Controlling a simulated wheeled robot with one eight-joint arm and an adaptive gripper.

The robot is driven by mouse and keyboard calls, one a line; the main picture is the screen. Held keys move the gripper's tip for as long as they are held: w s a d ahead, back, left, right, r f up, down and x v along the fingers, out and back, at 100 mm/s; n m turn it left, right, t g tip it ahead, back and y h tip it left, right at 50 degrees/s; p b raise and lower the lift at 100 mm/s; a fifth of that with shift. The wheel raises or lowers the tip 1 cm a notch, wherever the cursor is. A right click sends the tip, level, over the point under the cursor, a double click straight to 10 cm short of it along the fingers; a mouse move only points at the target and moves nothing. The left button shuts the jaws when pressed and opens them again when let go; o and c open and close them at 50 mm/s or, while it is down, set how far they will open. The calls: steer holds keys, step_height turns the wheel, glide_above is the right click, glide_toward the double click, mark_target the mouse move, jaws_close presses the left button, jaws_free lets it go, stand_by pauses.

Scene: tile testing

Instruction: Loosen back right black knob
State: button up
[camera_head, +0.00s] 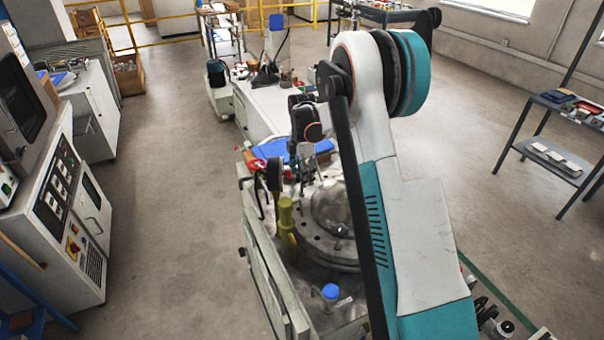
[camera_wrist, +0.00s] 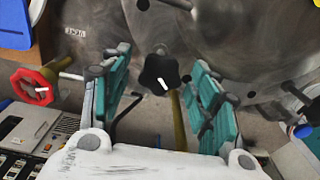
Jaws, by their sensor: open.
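A black lobed knob (camera_wrist: 160,72) with a white pointer mark shows near the middle of the wrist view, in front of a round metal plate (camera_wrist: 215,35). A yellow-brown post shows below it. My gripper (camera_wrist: 159,62) is open, with one teal finger left of the knob and the other right of it. Gaps show on both sides, and I see no contact. Whether the knob lies fully between the fingertips in depth is unclear. In the head view my arm covers much of the test rig (camera_head: 325,258), and I cannot clearly make out the knob or fingers there.
A red knob (camera_wrist: 36,87) stands left of my gripper in the wrist view. The rig carries a glass dome (camera_head: 333,207), a yellow post (camera_head: 286,215) and a blue-capped item (camera_head: 330,292). A control cabinet (camera_head: 65,200) stands left, across open floor.

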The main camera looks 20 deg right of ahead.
step_height(320, 180, up, 12)
stand_by(0.6)
steer(key=s+a+r+m+t, duration=0.2)
steer(key=s+a+r+m, duration=0.3)
steer(key=s, duration=0.3)
steer(key=s+a+r+m+t, duration=0.1)
steer(key=s+a+r+m, duration=0.3)
steer(key=s+r, duration=0.45)
steer(key=s+a+f+m+t, duration=0.2)
steer(key=s+a+m, duration=0.1)
steer(key=s, duration=0.6)
steer(key=s+a+f+m+t, duration=0.2)
steer(key=s+m, duration=0.4)
steer(key=s, duration=0.4)
steer(key=shift+a+f, duration=0.3)
steer(key=shift+a, duration=0.15)
